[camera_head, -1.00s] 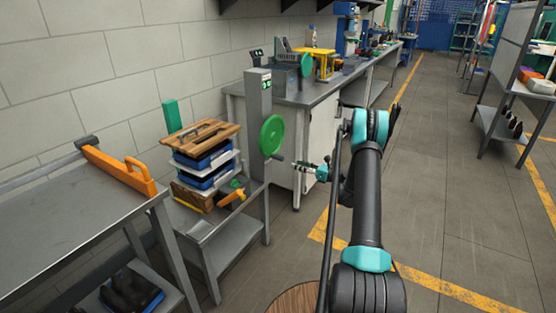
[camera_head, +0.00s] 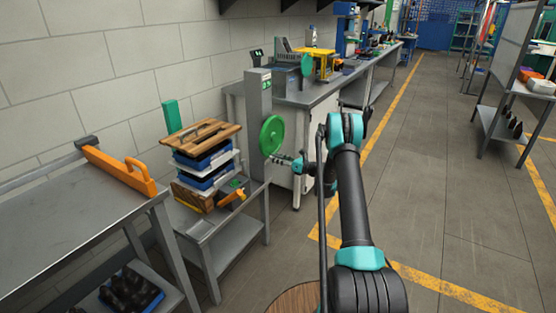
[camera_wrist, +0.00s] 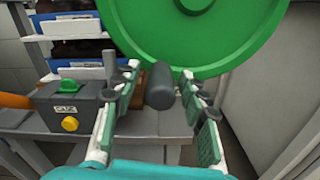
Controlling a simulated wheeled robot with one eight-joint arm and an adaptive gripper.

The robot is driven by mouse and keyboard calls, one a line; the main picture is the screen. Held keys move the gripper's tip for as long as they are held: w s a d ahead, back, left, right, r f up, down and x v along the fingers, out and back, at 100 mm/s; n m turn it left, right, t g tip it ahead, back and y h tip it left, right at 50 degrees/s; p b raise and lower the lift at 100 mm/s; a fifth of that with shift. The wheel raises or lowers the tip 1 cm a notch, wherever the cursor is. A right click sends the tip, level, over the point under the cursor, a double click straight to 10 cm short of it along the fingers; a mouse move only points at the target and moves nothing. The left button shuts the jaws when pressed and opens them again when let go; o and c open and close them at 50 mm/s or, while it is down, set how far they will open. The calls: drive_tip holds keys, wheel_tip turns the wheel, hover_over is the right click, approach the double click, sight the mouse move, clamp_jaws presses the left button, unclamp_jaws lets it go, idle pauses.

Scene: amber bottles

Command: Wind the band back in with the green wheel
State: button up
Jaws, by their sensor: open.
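The green wheel (camera_head: 271,135) is mounted on the side of a grey post (camera_head: 258,105); its lower part fills the top of the wrist view (camera_wrist: 195,35). A dark cylindrical handle (camera_wrist: 160,90) sticks out from the wheel toward me. My gripper (camera_head: 291,162) is beside the lower right of the wheel. In the wrist view its two fingers (camera_wrist: 160,76) are open, one on each side of the handle, with gaps on both sides. I cannot make out the band in either view.
A low stand (camera_head: 222,232) left of the post holds stacked blue trays (camera_head: 205,175) and an orange-handled item (camera_head: 232,197). A grey box with a yellow button (camera_wrist: 68,105) shows at left in the wrist view.

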drive_tip(key=shift+c, duration=0.2)
clamp_jaws()
idle(0.3)
